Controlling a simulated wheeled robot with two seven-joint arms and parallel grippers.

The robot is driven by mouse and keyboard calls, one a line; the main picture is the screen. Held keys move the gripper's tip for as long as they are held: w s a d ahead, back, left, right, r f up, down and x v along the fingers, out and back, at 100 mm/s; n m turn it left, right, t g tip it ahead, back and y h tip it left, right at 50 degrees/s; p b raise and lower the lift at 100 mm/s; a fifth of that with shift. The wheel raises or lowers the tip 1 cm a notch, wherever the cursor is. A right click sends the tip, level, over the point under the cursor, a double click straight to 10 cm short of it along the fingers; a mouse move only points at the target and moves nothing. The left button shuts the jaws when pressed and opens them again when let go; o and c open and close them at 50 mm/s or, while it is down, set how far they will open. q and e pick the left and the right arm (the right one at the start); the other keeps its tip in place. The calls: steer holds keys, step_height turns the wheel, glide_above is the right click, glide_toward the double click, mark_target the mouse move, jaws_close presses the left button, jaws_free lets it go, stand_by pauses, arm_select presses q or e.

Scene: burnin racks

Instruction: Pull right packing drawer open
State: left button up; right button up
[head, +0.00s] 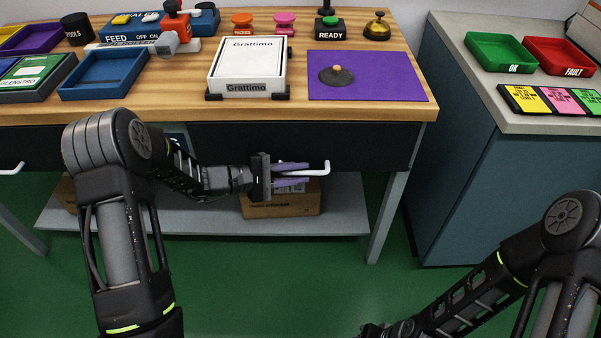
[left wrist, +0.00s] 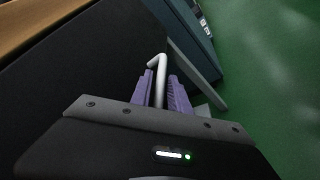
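The right packing drawer (head: 355,143) is a black front under the wooden bench, flush with the bench as far as I can see. Its white bar handle (head: 318,170) sticks out from the front; it also shows in the left wrist view (left wrist: 160,66). My left gripper (head: 292,174) is at the handle, its two purple fingers close along either side of the bar. In the left wrist view the fingers (left wrist: 161,88) look shut on it, with little or no gap. My right gripper (head: 375,331) is at the bottom edge, mostly cut off; its fingers are hidden.
On the bench top (head: 400,75) are a white box (head: 247,64), a purple mat (head: 390,80), trays and buttons. Below, a shelf (head: 345,205) holds a cardboard box (head: 285,206). A bench leg (head: 388,215) and a blue-grey cabinet (head: 465,190) stand to the right. Green floor in front is clear.

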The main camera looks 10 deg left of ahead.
arm_select(q)
steer(key=shift+w+d, duration=0.25)
steer(key=shift+d, duration=0.05)
steer(key=shift+c, duration=0.5)
jaws_close()
stand_by(0.8)
